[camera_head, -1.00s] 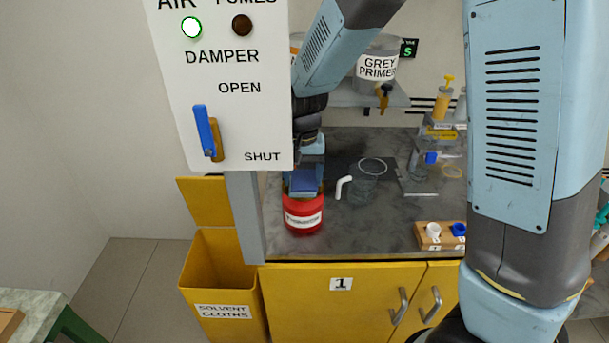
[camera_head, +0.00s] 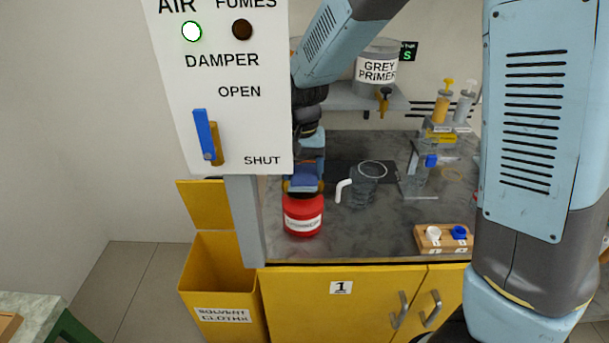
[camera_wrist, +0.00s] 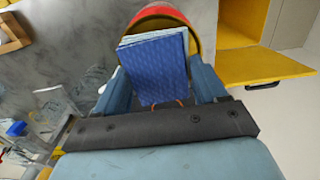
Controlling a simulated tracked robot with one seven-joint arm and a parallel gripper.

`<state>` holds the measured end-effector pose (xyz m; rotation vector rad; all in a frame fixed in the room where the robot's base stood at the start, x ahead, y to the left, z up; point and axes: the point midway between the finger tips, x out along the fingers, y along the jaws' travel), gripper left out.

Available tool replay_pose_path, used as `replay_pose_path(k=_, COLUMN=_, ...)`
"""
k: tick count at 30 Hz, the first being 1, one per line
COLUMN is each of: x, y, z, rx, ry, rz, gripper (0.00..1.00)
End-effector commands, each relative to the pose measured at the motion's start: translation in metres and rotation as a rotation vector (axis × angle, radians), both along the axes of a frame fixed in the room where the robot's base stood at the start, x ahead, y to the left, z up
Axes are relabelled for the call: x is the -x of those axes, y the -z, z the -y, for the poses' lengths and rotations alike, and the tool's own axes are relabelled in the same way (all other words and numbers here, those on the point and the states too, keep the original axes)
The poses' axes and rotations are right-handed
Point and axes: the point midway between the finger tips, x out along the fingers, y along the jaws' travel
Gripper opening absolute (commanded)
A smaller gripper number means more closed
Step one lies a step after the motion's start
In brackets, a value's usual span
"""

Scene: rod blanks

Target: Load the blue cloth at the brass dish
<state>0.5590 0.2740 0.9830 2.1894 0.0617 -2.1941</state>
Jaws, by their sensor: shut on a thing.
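The folded blue cloth (camera_wrist: 157,68) is held between the two fingers of my gripper (camera_wrist: 165,92) in the wrist view. In the head view my gripper (camera_head: 304,180) points down with the cloth (camera_head: 304,177) over the top of a red can (camera_head: 303,216). In the wrist view the can's red rim (camera_wrist: 160,11) shows just beyond the cloth, with a brass-yellow surface, likely the brass dish (camera_wrist: 150,25), inside it. The cloth and fingers hide most of the dish. I cannot tell whether the cloth touches it.
A clear jug (camera_head: 363,185) with a white handle stands right of the can. A small wooden block (camera_head: 440,238) holds a white and a blue item. A damper panel (camera_head: 222,90) hangs close on the left. A yellow solvent-cloths bin (camera_head: 222,290) stands below left.

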Motion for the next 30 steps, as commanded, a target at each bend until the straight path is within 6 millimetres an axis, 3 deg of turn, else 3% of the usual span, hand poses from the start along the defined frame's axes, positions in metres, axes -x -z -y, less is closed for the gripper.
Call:
replay_pose_path(k=18, x=0.000, y=-0.039, z=0.000, rx=-0.001, ry=0.000, rz=0.001, gripper=0.47)
replay_pose_path(k=30, x=0.000, y=-0.042, z=0.000, rx=-0.001, ry=0.000, rz=0.001, gripper=0.47)
